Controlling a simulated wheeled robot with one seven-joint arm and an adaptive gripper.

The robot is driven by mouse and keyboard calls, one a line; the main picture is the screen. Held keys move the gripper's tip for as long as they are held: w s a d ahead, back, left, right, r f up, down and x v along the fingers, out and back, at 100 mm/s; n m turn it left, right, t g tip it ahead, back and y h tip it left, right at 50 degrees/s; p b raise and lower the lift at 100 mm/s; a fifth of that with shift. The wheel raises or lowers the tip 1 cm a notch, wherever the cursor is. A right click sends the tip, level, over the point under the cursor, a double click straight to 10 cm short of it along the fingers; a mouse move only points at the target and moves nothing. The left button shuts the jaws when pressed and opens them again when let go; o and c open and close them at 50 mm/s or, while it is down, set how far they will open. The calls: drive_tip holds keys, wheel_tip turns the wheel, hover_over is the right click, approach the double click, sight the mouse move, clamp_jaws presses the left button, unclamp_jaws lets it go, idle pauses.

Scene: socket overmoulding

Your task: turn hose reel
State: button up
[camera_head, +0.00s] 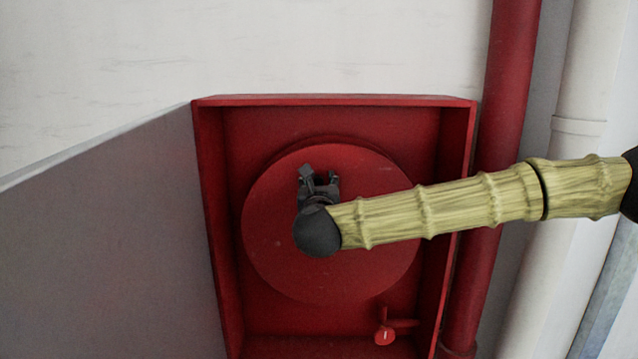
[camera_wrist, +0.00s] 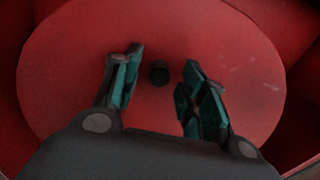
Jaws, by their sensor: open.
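The hose reel (camera_head: 275,240) is a large round red disc inside an open red cabinet (camera_head: 210,215). In the wrist view the reel's face (camera_wrist: 60,65) fills most of the picture, with a small dark knob or hole (camera_wrist: 159,74) on it. My gripper (camera_head: 319,175) is in front of the upper middle of the reel. In the wrist view my gripper (camera_wrist: 158,82) is open, and its two dark fingers with teal pads stand either side of the dark spot. I cannot tell whether the fingertips touch the disc. My arm hides part of the reel's right side.
A small red valve handle (camera_head: 385,335) is at the cabinet's lower right. A grey panel (camera_head: 110,240) stands along the left. A red pipe (camera_head: 507,85) and a white pipe (camera_head: 582,90) run down the right side, behind my arm. The white wall above is bare.

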clamp_jaws()
drive_tip(key=shift+a+f+b, duration=0.3)
drive_tip(key=shift+a+b, duration=0.05)
drive_tip(key=shift+b, duration=0.6)
